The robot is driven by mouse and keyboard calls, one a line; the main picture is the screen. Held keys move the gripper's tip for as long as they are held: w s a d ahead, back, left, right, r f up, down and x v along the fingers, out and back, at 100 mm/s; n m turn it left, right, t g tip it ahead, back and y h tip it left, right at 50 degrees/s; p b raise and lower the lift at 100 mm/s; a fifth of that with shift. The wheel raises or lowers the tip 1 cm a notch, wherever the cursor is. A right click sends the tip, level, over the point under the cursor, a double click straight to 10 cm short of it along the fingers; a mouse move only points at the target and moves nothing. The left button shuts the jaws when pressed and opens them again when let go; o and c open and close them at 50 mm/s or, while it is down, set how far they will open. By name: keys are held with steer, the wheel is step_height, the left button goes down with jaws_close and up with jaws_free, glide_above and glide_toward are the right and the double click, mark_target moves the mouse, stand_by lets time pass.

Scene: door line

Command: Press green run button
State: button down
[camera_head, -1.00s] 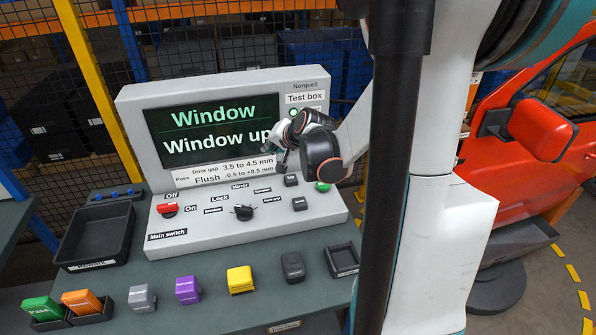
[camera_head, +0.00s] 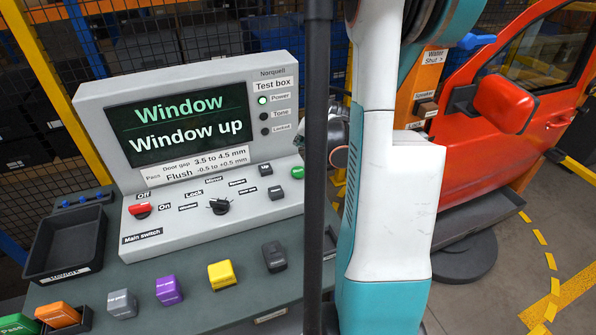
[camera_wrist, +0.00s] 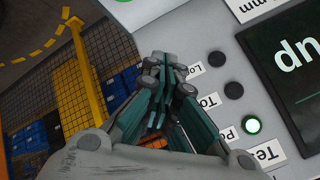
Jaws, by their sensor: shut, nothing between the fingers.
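The green button (camera_head: 298,172) sits at the right end of the test box's sloped panel in the head view, just left of my dark column. Nothing touches its visible part. The test box (camera_head: 200,230) has a screen (camera_head: 180,128) reading "Window" and "Window up". My gripper (camera_wrist: 166,62) is shut and empty in the wrist view, its fingertips beside the box's lamp column. In the head view its fingers are hidden behind my column and arm. The power lamp (camera_head: 262,100) is lit; it also shows in the wrist view (camera_wrist: 252,125).
The red main switch (camera_head: 140,210), black knob (camera_head: 219,206) and dark up button (camera_head: 265,169) share the panel. Grey, purple, yellow and black blocks stand in front. An empty black tray (camera_head: 68,243) is at left. A red car door (camera_head: 490,150) stands at right.

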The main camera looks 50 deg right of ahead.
mark_target(301, 170)
steer(key=shift+f, duration=0.1)
step_height(301, 170, down, 9)
steer(key=b, duration=0.6)
steer(key=shift+b, duration=0.35)
stand_by(1.0)
steer(key=shift+f+b, duration=0.25)
steer(key=shift+b, duration=0.2)
steer(key=shift+f+b, duration=0.45)
steer(key=shift+f, duration=0.05)
stand_by(0.6)
steer(key=shift+r, duration=0.1)
steer(key=shift+r+p, duration=0.6)
steer(key=shift+r, duration=0.25)
steer(key=shift+r+p, duration=1.7)
steer(key=shift+r, duration=0.8)
